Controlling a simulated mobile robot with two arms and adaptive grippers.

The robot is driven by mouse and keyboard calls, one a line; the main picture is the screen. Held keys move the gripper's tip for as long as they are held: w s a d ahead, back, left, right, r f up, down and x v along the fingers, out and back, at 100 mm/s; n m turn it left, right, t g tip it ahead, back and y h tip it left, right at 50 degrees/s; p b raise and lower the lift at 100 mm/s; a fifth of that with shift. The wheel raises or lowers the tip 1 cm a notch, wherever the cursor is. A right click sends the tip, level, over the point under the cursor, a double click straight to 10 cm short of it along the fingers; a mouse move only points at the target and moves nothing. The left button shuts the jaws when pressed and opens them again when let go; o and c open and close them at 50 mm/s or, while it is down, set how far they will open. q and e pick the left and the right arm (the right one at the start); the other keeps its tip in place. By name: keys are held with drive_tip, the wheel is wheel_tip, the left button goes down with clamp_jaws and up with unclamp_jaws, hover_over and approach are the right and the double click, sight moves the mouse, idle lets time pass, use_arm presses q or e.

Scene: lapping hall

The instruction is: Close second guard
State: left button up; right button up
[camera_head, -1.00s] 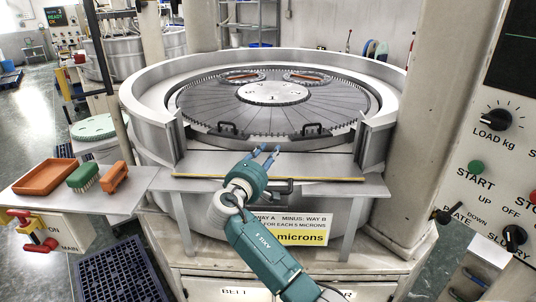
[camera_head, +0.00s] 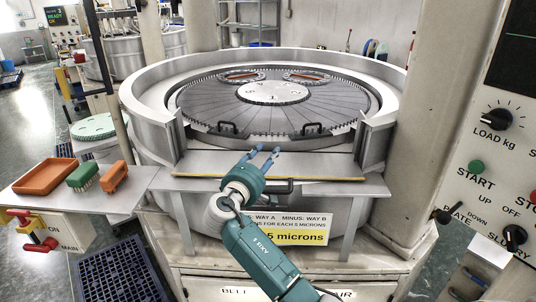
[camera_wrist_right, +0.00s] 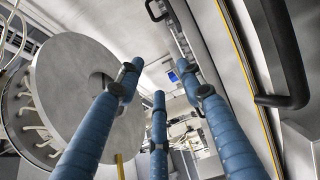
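The lapping machine's round grey wall (camera_head: 142,105) is open at the front. A flat metal guard panel (camera_head: 215,163) lies across that gap, with a yellow strip along its front edge. A black bar handle (camera_head: 285,187) shows at this edge, just right of my right wrist; a black handle also shows large in the wrist view (camera_wrist_right: 287,55). I cannot tell which guard is the second. My right gripper (camera_head: 264,156) is above the panel, left of the handle and apart from it. Its blue fingers (camera_wrist_right: 158,110) are spread and empty. My left gripper is out of view.
The toothed plate (camera_head: 270,115) has two black handles (camera_head: 312,129) at its front rim. A side shelf (camera_head: 130,200) holds an orange tray (camera_head: 44,177), a green brush (camera_head: 83,177) and an orange block (camera_head: 114,177). A control panel (camera_head: 485,200) stands at right.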

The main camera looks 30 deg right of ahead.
drive_tip(key=v, duration=1)
drive_tip(key=shift+s+a, duration=0.2)
drive_tip(key=shift+a, duration=0.05)
